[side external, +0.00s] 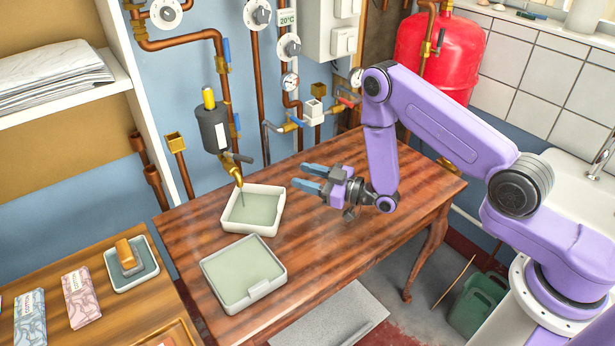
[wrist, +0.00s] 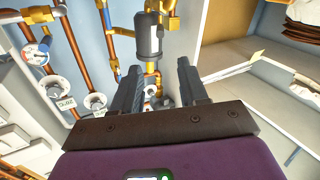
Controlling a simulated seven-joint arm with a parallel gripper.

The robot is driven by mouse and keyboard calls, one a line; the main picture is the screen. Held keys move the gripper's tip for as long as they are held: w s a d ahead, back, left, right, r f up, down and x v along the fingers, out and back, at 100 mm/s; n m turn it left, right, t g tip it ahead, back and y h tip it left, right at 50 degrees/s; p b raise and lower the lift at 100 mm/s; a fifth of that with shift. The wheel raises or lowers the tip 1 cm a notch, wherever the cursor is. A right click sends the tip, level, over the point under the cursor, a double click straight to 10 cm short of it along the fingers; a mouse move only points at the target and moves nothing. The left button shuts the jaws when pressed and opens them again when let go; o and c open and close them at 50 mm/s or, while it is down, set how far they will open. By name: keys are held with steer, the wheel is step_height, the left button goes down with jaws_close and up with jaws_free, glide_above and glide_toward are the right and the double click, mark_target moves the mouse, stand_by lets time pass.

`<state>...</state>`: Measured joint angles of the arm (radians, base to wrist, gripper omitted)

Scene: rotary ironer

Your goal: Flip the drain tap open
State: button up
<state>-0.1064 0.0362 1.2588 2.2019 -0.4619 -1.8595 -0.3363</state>
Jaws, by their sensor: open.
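A dark grey cylinder (side external: 213,127) hangs on the pipework at the back wall, with a brass drain tap (side external: 233,168) below it. A short grey lever sticks out to the right at the tap. A thin grey line runs from the tap down into a pale tray (side external: 226,222); I cannot tell whether it is water. My gripper (side external: 299,177) is open and empty above the table, to the right of the tap and apart from it. In the wrist view the cylinder (wrist: 148,36) and brass fittings (wrist: 150,68) show beyond my open fingers (wrist: 156,75).
A second pale tray (side external: 243,274) lies on the wooden table (side external: 330,240) nearer the front. Copper pipes with blue-handled valves (side external: 236,123) and gauges line the wall. A red tank (side external: 440,50) stands behind my arm. The table right of the trays is clear.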

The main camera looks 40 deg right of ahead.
stand_by(0.3)
steer(key=m, duration=0.4)
glide_toward(224, 153)
steer(key=x, duration=0.6)
steer(key=shift+w+d+f, duration=0.15)
steer(key=shift+d+f, duration=0.1)
steer(key=shift+f, duration=0.05)
jaws_close()
